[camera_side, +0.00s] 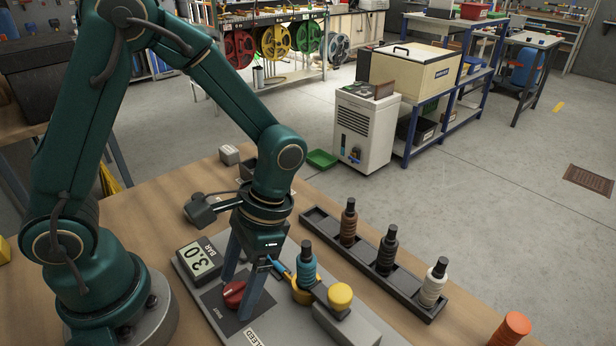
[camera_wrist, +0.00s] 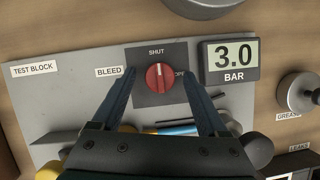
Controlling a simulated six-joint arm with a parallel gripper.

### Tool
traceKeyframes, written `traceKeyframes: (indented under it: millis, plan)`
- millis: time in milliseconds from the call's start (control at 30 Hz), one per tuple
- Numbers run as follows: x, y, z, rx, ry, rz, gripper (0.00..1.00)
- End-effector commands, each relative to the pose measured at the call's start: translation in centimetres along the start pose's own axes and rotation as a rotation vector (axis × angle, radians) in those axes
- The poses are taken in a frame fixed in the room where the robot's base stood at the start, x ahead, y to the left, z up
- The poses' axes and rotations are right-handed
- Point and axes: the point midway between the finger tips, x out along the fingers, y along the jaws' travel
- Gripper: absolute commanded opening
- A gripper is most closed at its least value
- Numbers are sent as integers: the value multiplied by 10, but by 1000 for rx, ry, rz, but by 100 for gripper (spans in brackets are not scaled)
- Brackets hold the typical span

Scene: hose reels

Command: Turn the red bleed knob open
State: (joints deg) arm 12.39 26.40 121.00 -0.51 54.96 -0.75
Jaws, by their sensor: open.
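The red bleed knob (camera_side: 234,294) sits on a dark square plate on the grey test block. In the wrist view the knob (camera_wrist: 160,77) has its white pointer line up toward the word SHUT. The OPEN label (camera_wrist: 179,74) on its right is partly hidden by a finger. My gripper (camera_side: 238,298) is open, pointing down over the block. Its fingers stand on either side of the knob; in the wrist view my gripper (camera_wrist: 159,74) shows gaps between both fingers and the knob. The display (camera_wrist: 231,58) reads 3.0 BAR.
An orange cylinder (camera_side: 512,328) is at the table's right edge.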

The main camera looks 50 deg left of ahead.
Motion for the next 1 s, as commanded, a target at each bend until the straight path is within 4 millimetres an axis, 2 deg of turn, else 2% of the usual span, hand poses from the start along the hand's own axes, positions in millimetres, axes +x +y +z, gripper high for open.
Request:
traceKeyframes:
  millis: [100, 267, 300, 667, 1000]
  plan:
    - [0, 0, 0, 0, 0, 0, 76]
    - [0, 0, 0, 0, 0, 0, 15]
    - [0, 0, 0, 0, 0, 0, 0]
    - [0, 0, 0, 45, 0, -18, 0]
    - [0, 2, 1, 264, -3, -109, 0]
